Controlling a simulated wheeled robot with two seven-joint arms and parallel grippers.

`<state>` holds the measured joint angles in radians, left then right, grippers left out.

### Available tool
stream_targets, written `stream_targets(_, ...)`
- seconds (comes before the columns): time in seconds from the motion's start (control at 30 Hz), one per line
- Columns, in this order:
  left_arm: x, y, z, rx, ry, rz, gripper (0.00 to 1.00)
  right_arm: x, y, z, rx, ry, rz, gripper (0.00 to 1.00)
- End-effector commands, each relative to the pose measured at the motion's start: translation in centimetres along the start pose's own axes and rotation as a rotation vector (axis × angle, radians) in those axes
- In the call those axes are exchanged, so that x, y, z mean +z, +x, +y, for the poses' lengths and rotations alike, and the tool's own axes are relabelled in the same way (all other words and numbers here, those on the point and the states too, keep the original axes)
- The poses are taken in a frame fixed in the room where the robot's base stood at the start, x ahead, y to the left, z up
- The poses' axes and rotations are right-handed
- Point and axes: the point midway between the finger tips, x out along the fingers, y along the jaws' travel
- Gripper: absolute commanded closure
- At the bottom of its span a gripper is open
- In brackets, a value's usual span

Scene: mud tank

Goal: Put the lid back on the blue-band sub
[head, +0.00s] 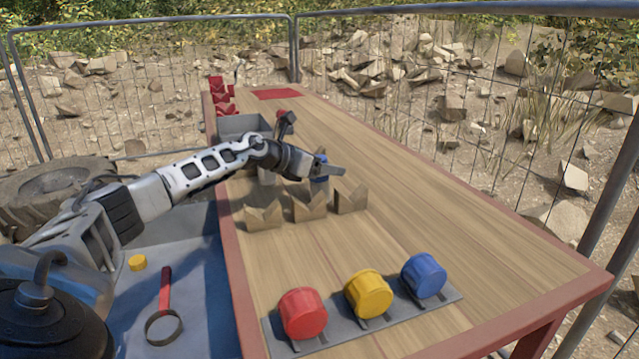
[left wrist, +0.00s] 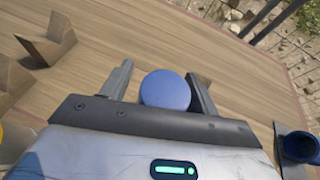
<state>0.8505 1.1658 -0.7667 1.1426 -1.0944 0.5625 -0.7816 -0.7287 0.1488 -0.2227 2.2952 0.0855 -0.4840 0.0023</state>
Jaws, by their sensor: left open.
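My left gripper (head: 328,171) is open above the wooden tabletop, just beyond the V-notched wooden blocks. Between its fingers is a round blue piece (head: 319,168), which also shows as a blue disc in the left wrist view (left wrist: 166,90). The disc is nearer the right finger there, and contact cannot be told. A blue-coloured drum (head: 424,275) stands at the right end of a grey plate at the table's near end, beside a yellow drum (head: 368,293) and a red drum (head: 303,313). Which piece is the lid cannot be told for sure. My right gripper is not in view.
Several V-notched wooden blocks (head: 309,204) stand at the table's left side. A grey bin (head: 240,125) and red pieces (head: 219,95) are farther back. A yellow cap (head: 137,263) and a red-handled ring (head: 165,305) lie left of the table. The table's right side is clear.

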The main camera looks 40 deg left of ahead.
Motion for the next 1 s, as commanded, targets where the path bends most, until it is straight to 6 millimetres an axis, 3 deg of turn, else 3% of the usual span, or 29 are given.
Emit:
stream_targets(0.07, 0.0, 0.0, 0.0, 0.0, 0.0, 0.0, 0.4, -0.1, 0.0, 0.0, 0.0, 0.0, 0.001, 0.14)
stream_targets(0.1, 0.0, 0.0, 0.0, 0.0, 0.0, 0.0, 0.45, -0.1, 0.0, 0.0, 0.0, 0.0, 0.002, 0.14)
stream_targets(0.3, 0.0, 0.0, 0.0, 0.0, 0.0, 0.0, 0.96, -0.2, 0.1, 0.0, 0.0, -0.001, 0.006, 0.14)
stream_targets(0.73, 0.5, -0.2, 0.0, 0.001, 0.0, -0.003, 1.0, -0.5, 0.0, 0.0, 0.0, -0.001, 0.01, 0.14)
stream_targets(1.0, 3.6, -1.6, -0.2, 0.001, 0.002, -0.007, 1.0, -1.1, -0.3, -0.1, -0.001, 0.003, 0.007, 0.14)
